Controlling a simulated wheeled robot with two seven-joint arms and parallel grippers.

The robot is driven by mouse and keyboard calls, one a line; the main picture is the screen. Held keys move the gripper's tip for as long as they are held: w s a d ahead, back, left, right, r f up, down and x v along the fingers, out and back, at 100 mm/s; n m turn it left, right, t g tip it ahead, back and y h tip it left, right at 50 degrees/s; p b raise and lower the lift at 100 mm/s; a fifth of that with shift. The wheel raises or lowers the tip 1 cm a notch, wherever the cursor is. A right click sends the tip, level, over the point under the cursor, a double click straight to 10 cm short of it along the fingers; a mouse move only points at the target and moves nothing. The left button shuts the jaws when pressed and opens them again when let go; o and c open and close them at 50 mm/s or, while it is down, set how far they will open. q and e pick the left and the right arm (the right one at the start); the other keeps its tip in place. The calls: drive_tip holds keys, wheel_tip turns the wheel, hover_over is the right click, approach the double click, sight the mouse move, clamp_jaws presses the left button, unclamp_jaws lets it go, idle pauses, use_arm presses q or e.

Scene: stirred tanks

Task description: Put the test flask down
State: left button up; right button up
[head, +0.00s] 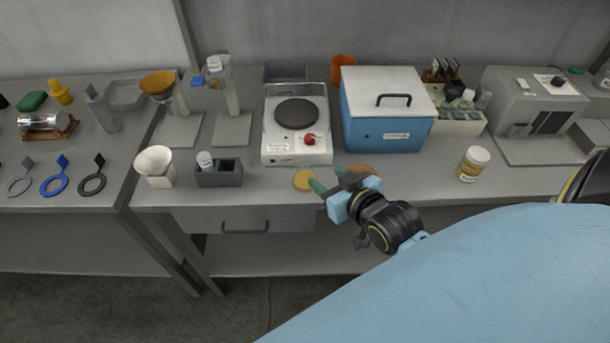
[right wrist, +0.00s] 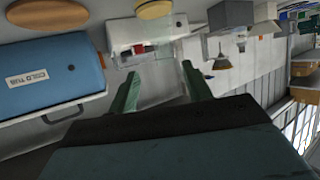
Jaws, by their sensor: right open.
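My right gripper (head: 326,180) is open above the front edge of the middle bench, close to a yellow round mat (head: 303,180) and a brown round mat (head: 361,169). In the right wrist view its two green fingers (right wrist: 160,73) stand apart. A faint clear shape (right wrist: 163,56) shows beyond and between the fingertips. It may be the test flask, but I cannot tell, nor whether it touches anything. I cannot make out the flask in the head view. My left gripper is not in view.
A hot plate (head: 283,148) with a red knob and a blue cold tub (head: 370,134) stand behind the gripper. A labelled jar (head: 474,162) is to the right. A dark grey holder (head: 220,176) and a white funnel (head: 154,161) are to the left. Bench between tub and jar is clear.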

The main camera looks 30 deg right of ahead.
sight(309, 165)
drive_tip(key=x, duration=0.6)
drive_tip(key=shift+w+f, duration=0.2)
drive_tip(key=shift+w, duration=0.1)
drive_tip(key=shift+b+x, duration=0.4)
drive_tip(key=shift+x, duration=2.3)
drive_tip(key=shift+a+r, duration=0.15)
drive_tip(key=shift+r, duration=0.05)
clamp_jaws()
drive_tip(key=shift+r, duration=0.1)
